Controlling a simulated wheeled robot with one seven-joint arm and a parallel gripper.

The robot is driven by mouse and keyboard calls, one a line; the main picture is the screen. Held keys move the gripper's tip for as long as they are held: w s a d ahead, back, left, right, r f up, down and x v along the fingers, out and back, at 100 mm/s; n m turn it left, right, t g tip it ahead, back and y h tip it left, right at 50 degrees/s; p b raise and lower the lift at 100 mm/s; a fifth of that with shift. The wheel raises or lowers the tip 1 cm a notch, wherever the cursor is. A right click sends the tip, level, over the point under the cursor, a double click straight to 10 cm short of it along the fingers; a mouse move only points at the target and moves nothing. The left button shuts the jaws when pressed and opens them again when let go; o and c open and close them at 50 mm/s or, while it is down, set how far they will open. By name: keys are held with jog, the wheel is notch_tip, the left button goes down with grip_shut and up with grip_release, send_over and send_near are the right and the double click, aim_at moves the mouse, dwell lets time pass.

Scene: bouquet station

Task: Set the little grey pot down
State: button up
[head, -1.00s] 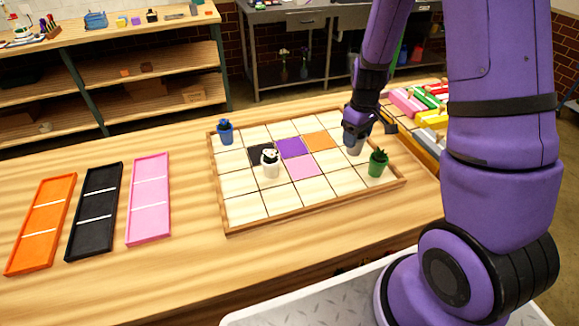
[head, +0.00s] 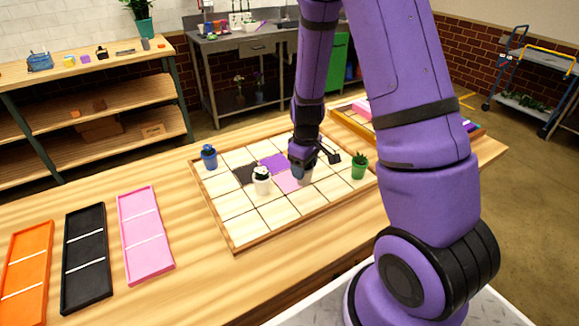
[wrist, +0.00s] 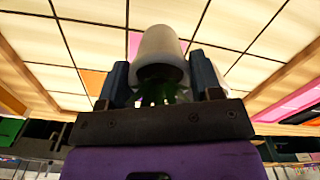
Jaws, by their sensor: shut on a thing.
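My gripper (head: 302,158) is shut on the little grey pot (head: 306,175), over the grid board (head: 240,222) beside the pink tile (head: 288,182). In the wrist view the pot (wrist: 160,45) sits between the two fingers (wrist: 162,80), with some green of its plant showing below its rim. I cannot tell whether its base touches the board. The white pot (head: 261,184) stands to the left of it and the green pot (head: 359,168) to the right. The blue pot (head: 209,158) stands at the board's far left corner.
A black tile (head: 245,174) and a purple tile (head: 272,163) lie in the board. Orange (head: 25,262), black (head: 86,255) and pink (head: 146,234) trays lie at the left of the table. A wooden tray (head: 352,117) with coloured pieces lies behind my arm. The board's front squares are clear.

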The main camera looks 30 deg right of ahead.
jog(key=w, duration=0.6)
jog(key=shift+w+a+f, duration=0.2)
jog(key=shift+w+f, duration=0.15)
jog(key=shift+f, duration=1.7)
jog(key=shift+f, duration=0.15)
jog(key=o, duration=1.2)
